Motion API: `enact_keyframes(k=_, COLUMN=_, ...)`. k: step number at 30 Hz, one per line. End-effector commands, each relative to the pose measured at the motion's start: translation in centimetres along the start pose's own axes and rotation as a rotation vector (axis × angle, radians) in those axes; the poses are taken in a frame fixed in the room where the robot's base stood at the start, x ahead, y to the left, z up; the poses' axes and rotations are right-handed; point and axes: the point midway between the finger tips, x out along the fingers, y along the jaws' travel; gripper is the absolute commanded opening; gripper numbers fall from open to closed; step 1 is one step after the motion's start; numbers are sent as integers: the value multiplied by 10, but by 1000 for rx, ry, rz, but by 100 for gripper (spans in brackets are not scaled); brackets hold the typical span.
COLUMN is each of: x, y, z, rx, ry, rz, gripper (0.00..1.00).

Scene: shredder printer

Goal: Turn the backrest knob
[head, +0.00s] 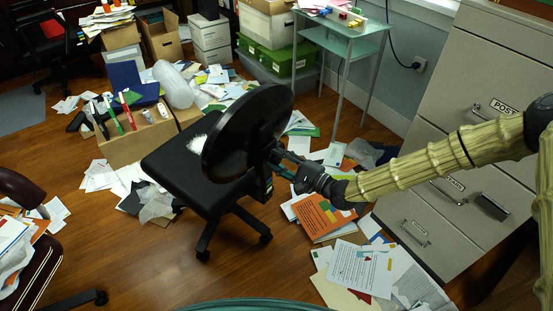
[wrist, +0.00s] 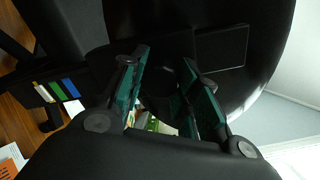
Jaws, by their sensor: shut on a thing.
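The black office chair stands in the middle of the head view, its round backrest (head: 248,125) upright above the black seat (head: 190,165). My gripper (head: 283,164) reaches in from the right, behind the backrest, at its support. In the wrist view my gripper (wrist: 160,70) has its two green-lined fingers on either side of a dark round knob (wrist: 158,88) at the back of the backrest (wrist: 265,50). The jaws are shut on this knob. It is dark against dark, so its exact edges are hard to see. In the head view the knob is hidden by the gripper.
A cardboard box (head: 135,135) with markers stands left of the chair. Papers and an orange booklet (head: 318,217) cover the floor around it. A grey filing cabinet (head: 475,80) stands to the right, a small glass table (head: 345,40) behind. Bare wood floor lies at front left.

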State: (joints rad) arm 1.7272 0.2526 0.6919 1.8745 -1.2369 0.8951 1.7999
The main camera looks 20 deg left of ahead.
Motion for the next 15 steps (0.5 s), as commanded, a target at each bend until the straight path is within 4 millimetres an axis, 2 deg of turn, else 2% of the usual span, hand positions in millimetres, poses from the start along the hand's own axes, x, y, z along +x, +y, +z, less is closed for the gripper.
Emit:
enact_keyframes(k=10, x=0, y=-1, z=0, rx=19, ry=1, rz=-2, gripper=0)
enact_keyframes(k=15, x=0, y=0, z=-1, rx=156, ry=1, rz=-2, gripper=0)
